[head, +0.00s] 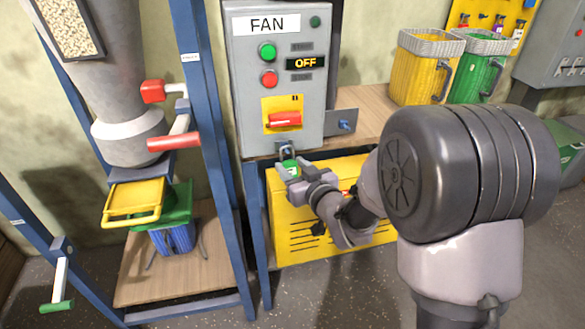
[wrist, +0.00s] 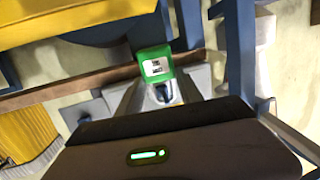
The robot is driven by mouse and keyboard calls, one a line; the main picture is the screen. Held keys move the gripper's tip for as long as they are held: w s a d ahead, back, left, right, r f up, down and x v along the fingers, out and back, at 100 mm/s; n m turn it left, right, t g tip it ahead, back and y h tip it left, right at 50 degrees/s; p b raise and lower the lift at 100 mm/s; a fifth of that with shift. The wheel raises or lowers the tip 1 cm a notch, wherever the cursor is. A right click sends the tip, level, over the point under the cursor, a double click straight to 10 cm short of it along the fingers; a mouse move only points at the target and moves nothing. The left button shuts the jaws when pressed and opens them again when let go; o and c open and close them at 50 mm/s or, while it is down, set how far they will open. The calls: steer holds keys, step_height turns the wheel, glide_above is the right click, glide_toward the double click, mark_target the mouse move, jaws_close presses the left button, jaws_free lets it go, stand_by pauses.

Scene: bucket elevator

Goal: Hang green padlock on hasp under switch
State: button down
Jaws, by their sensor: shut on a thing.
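The green padlock (head: 290,166) is between the fingers of my gripper (head: 286,172), just below the grey FAN switch box (head: 276,75). In the wrist view the padlock (wrist: 154,62) shows its green body and a white label, with my gripper (wrist: 158,88) shut on it. The hasp (head: 286,148) is a small grey metal piece under the switch box, directly above the padlock. The padlock and hasp look very close. I cannot tell whether the shackle passes through the hasp. The red switch handle (head: 285,119) lies level on its yellow plate.
A yellow cabinet (head: 300,235) stands below the wooden bench (head: 365,117). A blue post (head: 215,130) rises to the left of the switch box. A small metal plate (head: 342,122) sticks out to its right. Yellow and green baskets (head: 425,75) stand on the bench.

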stand_by(0.3)
steer(key=c, duration=0.7)
jaws_free()
steer(key=shift+s+f, duration=0.1)
steer(key=s+d, duration=0.2)
steer(key=s, duration=0.7)
steer(key=shift+s+d+f, duration=0.2)
steer(key=shift+d+f, duration=0.05)
steer(key=shift+d, duration=0.15)
steer(key=s+d+r+m+g+h, duration=0.1)
steer(key=s+d+r+m+h, duration=0.15)
steer(key=d, duration=0.25)
steer(key=s+d+r+m+g+h, duration=0.1)
steer(key=d+r+m+h, duration=0.15)
steer(key=d+h, duration=0.2)
steer(key=s+m+g+y, duration=0.1)
steer(key=s+m+g, duration=0.4)
steer(key=s, duration=1.6)
steer(key=shift+s+d+r+g, duration=0.15)
steer(key=shift+r+g, duration=0.2)
steer(key=shift+g, duration=0.35)
